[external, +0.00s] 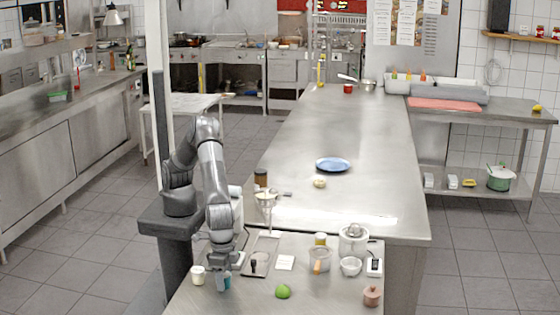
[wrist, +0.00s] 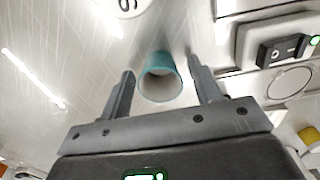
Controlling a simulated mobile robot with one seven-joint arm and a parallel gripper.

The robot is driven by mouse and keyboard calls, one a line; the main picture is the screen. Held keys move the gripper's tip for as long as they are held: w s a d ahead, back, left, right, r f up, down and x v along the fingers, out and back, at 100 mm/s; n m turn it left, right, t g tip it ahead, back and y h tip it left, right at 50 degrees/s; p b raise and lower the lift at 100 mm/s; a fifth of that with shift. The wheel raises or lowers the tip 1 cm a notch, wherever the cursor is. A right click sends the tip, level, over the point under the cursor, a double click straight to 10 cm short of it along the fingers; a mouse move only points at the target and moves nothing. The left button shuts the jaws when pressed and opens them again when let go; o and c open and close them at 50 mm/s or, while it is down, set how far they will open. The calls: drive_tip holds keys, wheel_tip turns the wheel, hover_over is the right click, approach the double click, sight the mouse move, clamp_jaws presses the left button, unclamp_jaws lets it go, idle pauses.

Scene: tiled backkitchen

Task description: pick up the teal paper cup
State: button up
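The teal paper cup (wrist: 160,66) shows between the two fingers of my gripper (wrist: 161,68) in the wrist view, with its opening facing the camera. A gap shows on both sides of the cup, so the fingers are open around it and do not appear to grip it. In the external view my gripper (external: 222,283) points down at the front left of the near steel table. The teal cup (external: 228,282) shows there as a small patch at the fingers, mostly hidden by the gripper.
A white jar (external: 197,275) stands just left of my gripper. A green lime (external: 282,291) lies to the right. The table between cup and lime is clear.

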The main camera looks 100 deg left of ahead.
drive_tip(key=c, duration=0.9)
drive_tip(key=shift+r, duration=0.15)
